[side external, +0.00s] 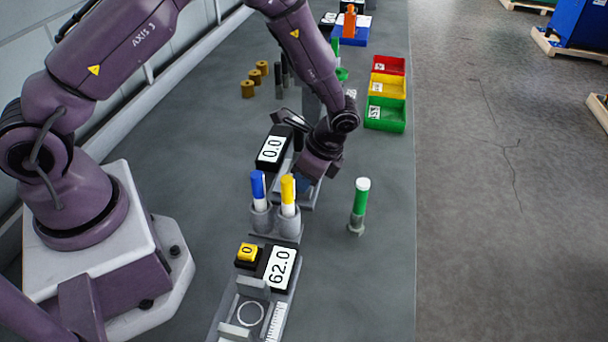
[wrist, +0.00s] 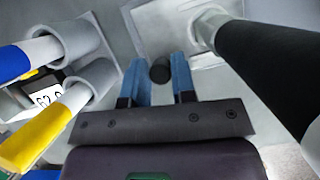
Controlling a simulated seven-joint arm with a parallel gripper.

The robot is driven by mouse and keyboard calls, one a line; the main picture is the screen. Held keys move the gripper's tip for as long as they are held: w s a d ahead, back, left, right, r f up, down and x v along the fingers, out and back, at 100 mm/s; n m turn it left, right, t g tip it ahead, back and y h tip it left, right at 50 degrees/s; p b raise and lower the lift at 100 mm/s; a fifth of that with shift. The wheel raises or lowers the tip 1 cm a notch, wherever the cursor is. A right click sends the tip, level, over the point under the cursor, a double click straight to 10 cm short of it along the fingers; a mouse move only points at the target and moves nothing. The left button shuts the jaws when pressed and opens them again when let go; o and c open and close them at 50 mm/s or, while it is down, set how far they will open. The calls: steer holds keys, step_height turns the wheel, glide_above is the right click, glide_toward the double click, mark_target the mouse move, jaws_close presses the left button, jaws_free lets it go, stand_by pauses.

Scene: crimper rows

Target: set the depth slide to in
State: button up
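My gripper (wrist: 162,66) points down with its two blue fingers apart. A small dark round knob (wrist: 160,70) shows between the fingertips in the wrist view, with a narrow gap on each side. I cannot tell whether this knob belongs to the depth slide, nor how high the fingers are over it. In the side view my gripper (side external: 306,186) is low over the crimper station with the 0.0 display (side external: 271,149). My wrist hides most of that station, and the slide's setting cannot be read there.
A holder (side external: 262,219) with a blue marker (side external: 258,187) and a yellow marker (side external: 288,190) stands close by. A 62.0 station (side external: 279,269) is in front.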

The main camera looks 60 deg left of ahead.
jaws_close()
steer(key=shift+w+a, duration=2.8)
steer(key=shift+w, duration=0.1)
steer(key=shift+o, duration=2.4)
jaws_free()
steer(key=shift+s+d, duration=0.1)
